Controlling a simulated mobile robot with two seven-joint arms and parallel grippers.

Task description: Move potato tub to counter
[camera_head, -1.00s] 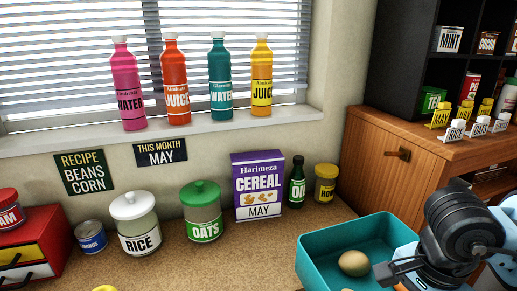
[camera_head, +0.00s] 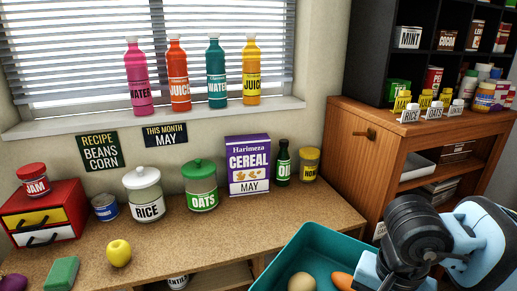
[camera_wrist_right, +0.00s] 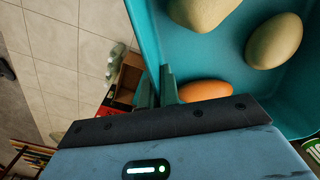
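The potato tub, a teal open box (camera_head: 312,236), is at the bottom right of the head view, in front of the counter's right part. It holds a tan potato (camera_head: 302,282) and an orange item (camera_head: 343,281). In the right wrist view the tub (camera_wrist_right: 150,40) holds two tan potatoes and the orange item. My right gripper (camera_wrist_right: 157,88) is shut on the tub's wall there; its fingertips are hidden in the head view. The counter (camera_head: 235,225) is speckled brown. Whether the tub touches it cannot be told. My left gripper is not in view.
Rice jar (camera_head: 146,200), oats jar (camera_head: 200,190), cereal box (camera_head: 248,165), oil bottle (camera_head: 283,168) and honey jar (camera_head: 309,165) line the counter's back. A yellow apple (camera_head: 119,253) and green sponge (camera_head: 62,273) lie front left. The counter's middle front is clear. A wooden cabinet (camera_head: 350,165) stands right.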

